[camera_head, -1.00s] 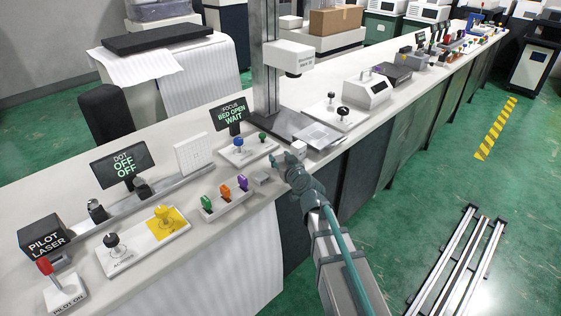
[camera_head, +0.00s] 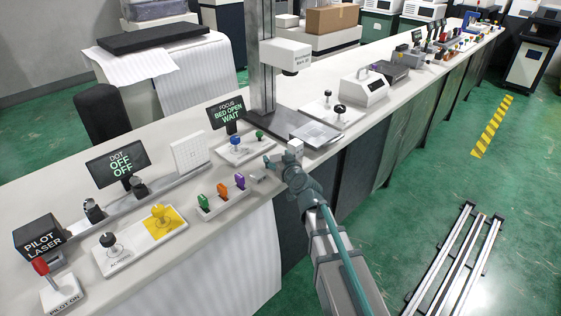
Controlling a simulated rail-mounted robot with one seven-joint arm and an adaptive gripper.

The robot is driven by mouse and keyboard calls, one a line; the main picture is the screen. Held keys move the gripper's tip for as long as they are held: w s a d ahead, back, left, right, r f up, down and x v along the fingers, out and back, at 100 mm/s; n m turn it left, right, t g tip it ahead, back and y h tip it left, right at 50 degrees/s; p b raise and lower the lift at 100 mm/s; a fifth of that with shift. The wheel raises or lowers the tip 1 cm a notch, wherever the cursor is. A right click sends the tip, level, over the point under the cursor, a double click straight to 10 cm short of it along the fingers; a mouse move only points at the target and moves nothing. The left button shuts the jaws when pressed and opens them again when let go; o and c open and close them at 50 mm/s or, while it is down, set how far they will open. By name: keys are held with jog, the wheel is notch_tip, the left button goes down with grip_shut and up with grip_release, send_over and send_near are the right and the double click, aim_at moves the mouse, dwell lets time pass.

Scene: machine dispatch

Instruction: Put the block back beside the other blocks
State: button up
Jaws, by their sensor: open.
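My gripper (camera_head: 268,167) is open near the front edge of the counter, its fingers pointing left. A small grey block (camera_head: 257,179) lies on the counter close to the fingertips, at the right end of a white holder (camera_head: 225,203). The fingers partly cover the block, and I cannot tell whether they touch it. The holder carries a green piece (camera_head: 223,191), an orange piece (camera_head: 224,190) and a purple piece (camera_head: 240,181) in a row. A small pale block-like shape (camera_head: 295,146) shows just behind my gripper; I cannot tell what it is.
A focus panel with blue and green knobs (camera_head: 238,150) stands behind the holder. A machine with a grey column (camera_head: 262,62) and flat bed (camera_head: 314,133) stands behind my gripper. Bare counter lies between the panels.

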jog(key=shift+r, duration=0.25)
jog(key=b+v, duration=1.1)
jog(key=b, duration=0.1)
jog(key=shift+s+d+f+b, duration=0.15)
jog(key=shift+s+b, duration=0.15)
jog(key=shift+s, duration=0.1)
